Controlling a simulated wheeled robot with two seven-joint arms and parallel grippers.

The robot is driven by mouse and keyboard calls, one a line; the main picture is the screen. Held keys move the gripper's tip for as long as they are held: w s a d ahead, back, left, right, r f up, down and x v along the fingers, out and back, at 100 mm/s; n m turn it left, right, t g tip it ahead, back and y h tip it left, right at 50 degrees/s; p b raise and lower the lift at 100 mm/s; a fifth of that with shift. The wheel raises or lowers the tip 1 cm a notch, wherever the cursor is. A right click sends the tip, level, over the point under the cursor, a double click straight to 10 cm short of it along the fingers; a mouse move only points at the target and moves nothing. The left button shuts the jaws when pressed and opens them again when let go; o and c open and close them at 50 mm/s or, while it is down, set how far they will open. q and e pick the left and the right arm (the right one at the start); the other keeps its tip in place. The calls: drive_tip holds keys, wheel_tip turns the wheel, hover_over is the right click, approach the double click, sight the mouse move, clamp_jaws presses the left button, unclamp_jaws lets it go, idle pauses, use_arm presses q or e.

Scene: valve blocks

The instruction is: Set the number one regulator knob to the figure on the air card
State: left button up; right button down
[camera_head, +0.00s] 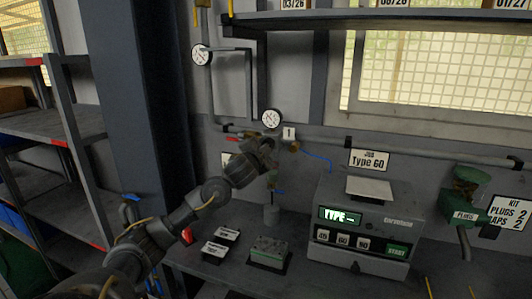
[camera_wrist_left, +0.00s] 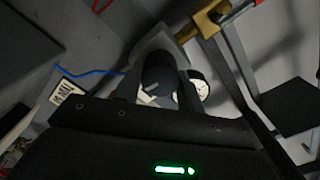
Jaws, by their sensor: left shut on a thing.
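My left gripper (camera_head: 268,153) reaches to the pipe on the back wall, just below a round white gauge (camera_head: 271,118) and beside a tag marked "1" (camera_head: 289,133). In the left wrist view, a dark round knob (camera_wrist_left: 157,70) sits between the fingers, and the gripper is shut on it. The same view shows a round white dial (camera_wrist_left: 200,88) beside the knob. In the head view the gripper hides the knob. A pale card (camera_head: 226,159) on the wall is partly covered by my arm, and its figure cannot be read. My right gripper is not in view.
A grey machine (camera_head: 365,225) with a lit display stands on the bench under a "Type 60" card (camera_head: 369,160). A green-topped block (camera_head: 268,252) and two small labelled plates (camera_head: 222,240) lie left of it. A second gauge (camera_head: 201,54) hangs higher up.

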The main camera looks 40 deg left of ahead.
use_arm(q)
drive_tip(key=m+b, duration=0.2)
drive_tip(key=m, duration=0.1)
drive_tip(key=shift+f+m, duration=0.15)
drive_tip(key=shift+m, duration=0.25)
drive_tip(key=shift+m+b, duration=1.05)
drive_tip(key=shift+m, duration=0.65)
drive_tip(key=o, duration=1)
drive_tip(key=v, duration=1)
drive_tip(key=shift+s+d, duration=0.2)
drive_tip(key=shift+s, duration=0.15)
